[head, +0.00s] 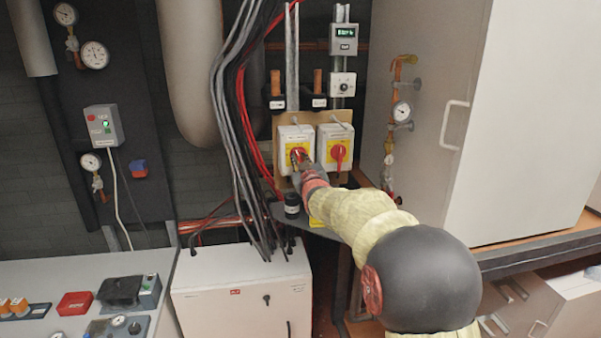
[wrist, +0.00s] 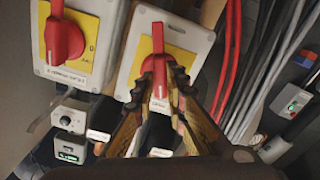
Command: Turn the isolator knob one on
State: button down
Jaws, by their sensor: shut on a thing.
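Two white isolator boxes with yellow plates and red knobs are mounted side by side on a board in the head view. My gripper (head: 300,161) is at the left isolator box (head: 287,132), shut on its red knob (head: 299,152). In the wrist view, my gripper (wrist: 166,76) has its fingers on either side of that red knob (wrist: 158,42), whose handle runs between the tips. The fingers hide part of the knob and plate. The right isolator box (head: 346,134) has its own red knob (head: 339,153), handle vertical and untouched. The box labels are too small to read.
Grey and red cables (head: 243,130) hang just left of the held box. A pipe with a gauge (head: 401,112) and a large white cabinet (head: 455,120) stand to the right. A white control box (head: 245,295) is below. A small black cylinder (head: 292,205) stands under the boxes.

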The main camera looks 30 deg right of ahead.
jog(key=shift+f+m+b, duration=0.2)
jog(key=shift+m+b, duration=1.55)
jog(key=shift+m, duration=0.45)
jog(key=c, duration=1.8)
grip_release()
jog(key=shift+r, duration=0.15)
jog(key=v, duration=1.2)
